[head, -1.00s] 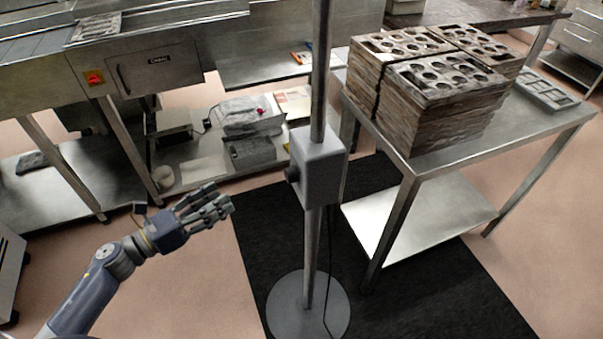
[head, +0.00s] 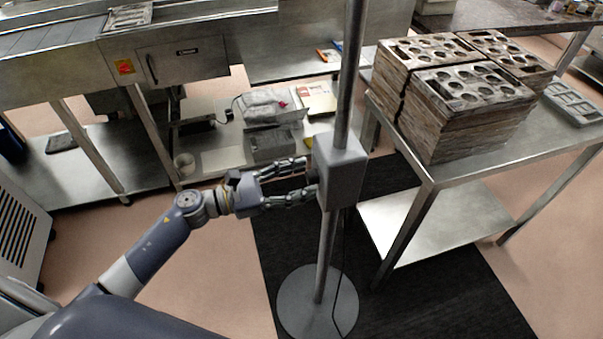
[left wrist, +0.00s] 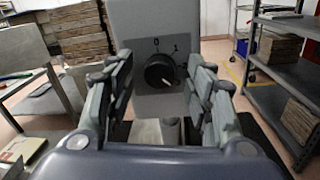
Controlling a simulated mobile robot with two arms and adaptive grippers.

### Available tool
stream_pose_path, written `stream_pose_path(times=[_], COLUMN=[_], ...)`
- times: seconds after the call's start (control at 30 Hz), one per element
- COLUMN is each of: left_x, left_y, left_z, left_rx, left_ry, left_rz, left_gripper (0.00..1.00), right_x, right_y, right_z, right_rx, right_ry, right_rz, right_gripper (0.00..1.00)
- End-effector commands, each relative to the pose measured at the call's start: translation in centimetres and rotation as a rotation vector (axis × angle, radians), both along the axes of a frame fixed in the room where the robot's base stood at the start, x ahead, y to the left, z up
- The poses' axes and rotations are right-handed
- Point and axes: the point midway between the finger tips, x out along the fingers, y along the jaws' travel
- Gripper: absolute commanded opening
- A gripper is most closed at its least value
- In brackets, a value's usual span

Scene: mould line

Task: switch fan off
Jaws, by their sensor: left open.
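The grey control box (head: 341,170) of the fan is fixed on a metal pole (head: 348,80) with a round base (head: 318,302). The fan head is out of view. In the left wrist view the box (left wrist: 150,25) bears a black round knob (left wrist: 160,71) with the marks 0 and 1 above it. A pale mark shows at the knob's lower right; which setting it stands for I cannot tell. My left gripper (head: 311,177) is open at the box's left side, its fingers either side of the knob. Contact with the knob cannot be told. My right gripper is out of view.
A steel table (head: 440,172) with stacks of moulds (head: 465,115) stands right of the pole. A steel bench with a lower shelf (head: 215,160) is behind. A black mat (head: 420,290) lies under the pole, and a cable hangs beside it.

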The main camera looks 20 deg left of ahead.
Motion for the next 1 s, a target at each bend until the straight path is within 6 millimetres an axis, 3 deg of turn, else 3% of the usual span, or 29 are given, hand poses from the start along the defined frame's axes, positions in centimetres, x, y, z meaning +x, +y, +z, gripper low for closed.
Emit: stream_pose_path(times=[0.37,0.57,1.0], left_x=[0.42,0.40,0.41], left_y=[-0.55,-0.54,-0.49], left_z=[-0.07,-0.06,-0.03], left_rx=[0.000,-0.001,-0.032], left_ry=[0.001,0.001,0.050], left_rz=[0.001,0.000,0.001], left_gripper=[0.49,0.05,0.05], right_x=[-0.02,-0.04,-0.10], right_y=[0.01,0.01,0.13], right_z=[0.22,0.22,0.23], right_rx=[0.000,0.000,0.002], right_ry=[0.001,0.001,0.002], right_rz=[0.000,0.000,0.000], right_gripper=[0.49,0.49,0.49])
